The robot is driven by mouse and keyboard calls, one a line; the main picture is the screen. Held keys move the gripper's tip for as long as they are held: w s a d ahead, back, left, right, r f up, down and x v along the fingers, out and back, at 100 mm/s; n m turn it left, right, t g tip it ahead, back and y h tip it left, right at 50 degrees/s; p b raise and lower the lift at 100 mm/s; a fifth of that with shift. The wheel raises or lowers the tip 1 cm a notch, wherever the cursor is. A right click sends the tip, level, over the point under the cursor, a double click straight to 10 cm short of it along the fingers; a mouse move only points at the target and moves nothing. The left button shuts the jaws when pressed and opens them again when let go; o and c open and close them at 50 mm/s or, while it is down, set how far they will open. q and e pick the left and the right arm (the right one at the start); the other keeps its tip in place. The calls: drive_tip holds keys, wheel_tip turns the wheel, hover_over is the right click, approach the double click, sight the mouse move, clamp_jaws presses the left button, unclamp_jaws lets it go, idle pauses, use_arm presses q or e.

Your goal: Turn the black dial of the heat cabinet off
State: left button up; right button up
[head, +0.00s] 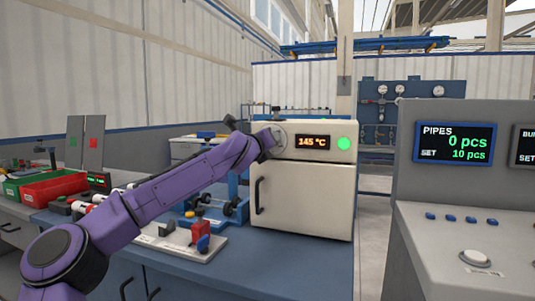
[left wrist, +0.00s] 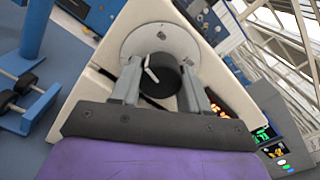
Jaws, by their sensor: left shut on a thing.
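The heat cabinet (head: 305,200) is a cream box on the blue bench, with a handled door. Its display (head: 312,142) reads 145 °C, and a green lamp (head: 344,143) is lit beside it. My purple left arm reaches to the upper left of its front, where the left gripper (head: 270,140) covers most of the dial's round grey plate (head: 280,134). In the left wrist view the black dial (left wrist: 160,84) sits on that plate between my two fingers, which are shut on its sides. A white pointer mark (left wrist: 151,69) shows on the dial. My right gripper is not in view.
On the bench, a fixture with red and blue blocks (head: 200,238) and a blue roller stand (head: 232,207) lie near my left arm. Red and green bins (head: 50,188) stand at the left. A grey console with a PIPES screen (head: 455,143) stands at the right.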

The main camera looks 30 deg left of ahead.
use_arm(q)
drive_tip(key=n+b, duration=0.2)
drive_tip(key=f+n+b, duration=0.1)
drive_tip(key=n+b, duration=0.1)
drive_tip(key=shift+w+d+f, duration=0.1)
drive_tip(key=shift+d, duration=0.05)
drive_tip(key=n+b, duration=0.2)
drive_tip(key=n, duration=0.1)
drive_tip(key=shift+r+n+b, duration=0.25)
drive_tip(key=shift+n+b, duration=0.2)
drive_tip(key=shift+n, duration=0.15)
drive_tip(key=shift+r, duration=0.1)
drive_tip(key=o, duration=1.1)
drive_tip(key=shift+c, duration=0.2)
drive_tip(key=shift+r, duration=0.1)
